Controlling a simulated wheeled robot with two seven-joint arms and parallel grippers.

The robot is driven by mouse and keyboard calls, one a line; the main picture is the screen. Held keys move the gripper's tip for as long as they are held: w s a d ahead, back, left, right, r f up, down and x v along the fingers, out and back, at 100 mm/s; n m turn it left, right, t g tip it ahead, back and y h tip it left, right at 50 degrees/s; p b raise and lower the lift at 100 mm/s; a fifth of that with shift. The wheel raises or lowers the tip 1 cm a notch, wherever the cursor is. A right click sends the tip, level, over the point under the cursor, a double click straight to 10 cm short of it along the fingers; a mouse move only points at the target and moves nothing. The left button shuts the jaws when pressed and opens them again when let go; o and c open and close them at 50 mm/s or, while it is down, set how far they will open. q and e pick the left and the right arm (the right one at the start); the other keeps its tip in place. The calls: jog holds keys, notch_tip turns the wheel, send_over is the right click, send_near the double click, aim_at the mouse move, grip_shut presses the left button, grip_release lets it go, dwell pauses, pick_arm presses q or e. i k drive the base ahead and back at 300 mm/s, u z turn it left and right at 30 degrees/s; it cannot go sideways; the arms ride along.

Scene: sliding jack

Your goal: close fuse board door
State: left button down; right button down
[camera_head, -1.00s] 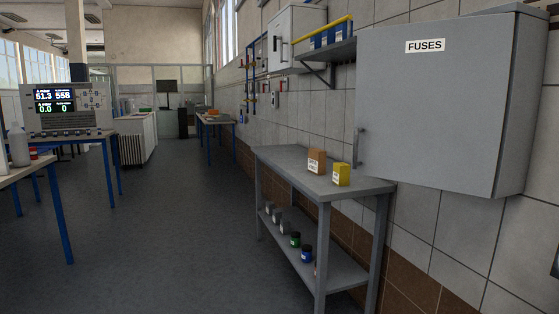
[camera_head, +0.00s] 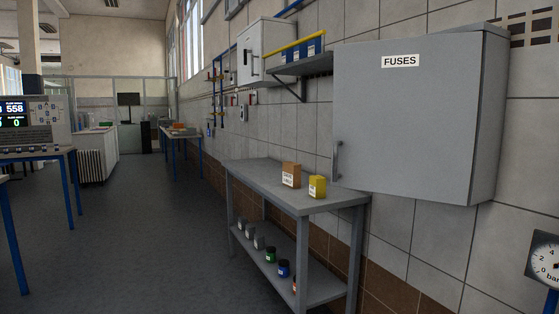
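The fuse board (camera_head: 484,120) is a grey wall box at the right. Its door (camera_head: 400,120) carries a white FUSES label (camera_head: 400,62) and a dark upright handle (camera_head: 337,160) near its left edge. The door appears to lie flush over the box front, with no interior showing; I cannot tell whether a small gap is left on its far side. Neither of my grippers is in this view.
A grey two-level table (camera_head: 280,180) stands against the wall below and left of the box, holding an orange box (camera_head: 291,174) and a yellow box (camera_head: 317,186). A gauge (camera_head: 543,257) is at the right edge. Open floor (camera_head: 130,240) lies to the left.

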aim_at(404, 111)
jog(key=u, duration=0.1)
jog(key=i, duration=0.9)
jog(key=z, duration=0.4)
